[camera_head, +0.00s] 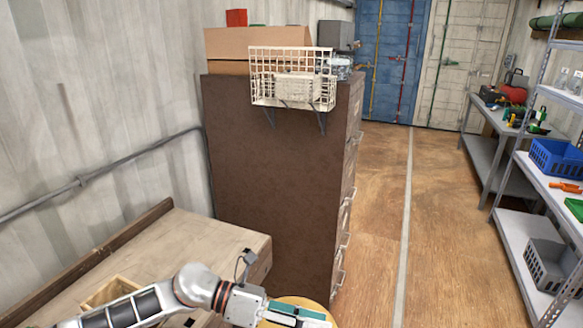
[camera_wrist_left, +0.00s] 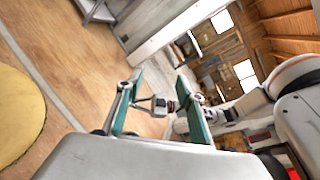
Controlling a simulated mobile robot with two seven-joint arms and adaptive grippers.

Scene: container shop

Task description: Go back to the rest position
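My left gripper (camera_head: 300,317) comes in from the left at the bottom of the head view, in front of a round yellow top. In the left wrist view its two green-edged fingers (camera_wrist_left: 158,80) stand apart with nothing held between them. My other arm (camera_wrist_left: 245,105) shows at the right of the left wrist view, behind the left fingers. A small dark and metal part lies beyond the gap, and I cannot make out the right gripper clearly. The head view does not show the right gripper.
A wooden bench (camera_head: 215,240) is at the lower left, and the round yellow top (camera_head: 292,300) stands beside it. A tall brown cabinet (camera_head: 270,190) with a wire basket (camera_head: 291,105) is ahead. Shelves with a blue crate (camera_head: 556,157) line the right. The floor between is clear.

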